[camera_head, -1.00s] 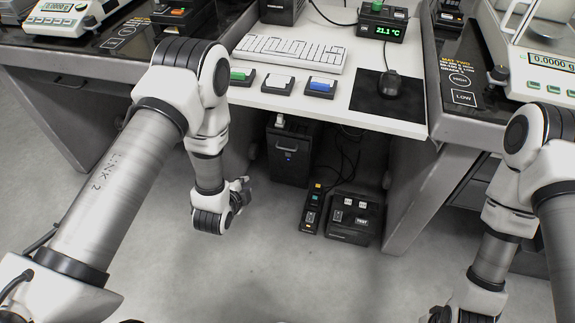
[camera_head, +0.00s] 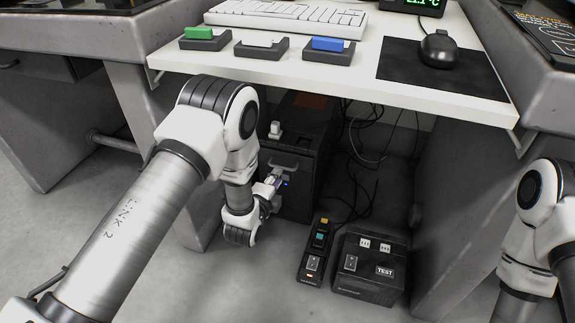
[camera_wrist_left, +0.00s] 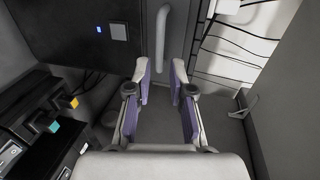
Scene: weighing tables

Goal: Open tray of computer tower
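The black computer tower (camera_head: 308,135) stands on the floor under the white desk, partly behind my left arm. A pale bar handle (camera_head: 285,163) is on its front; it shows upright in the left wrist view (camera_wrist_left: 162,35). The tower front (camera_wrist_left: 75,40) there has a small blue light and a grey square button (camera_wrist_left: 118,32). In the head view, the left gripper (camera_head: 272,184) is close in front of the tower, below the handle. My right gripper is out of view.
A power strip (camera_head: 317,250) and a black TEST box (camera_head: 370,265) stand on the floor right of the tower. Cables hang behind them. The white desk edge (camera_head: 330,84) is above, and grey desk legs (camera_head: 455,215) stand at the sides.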

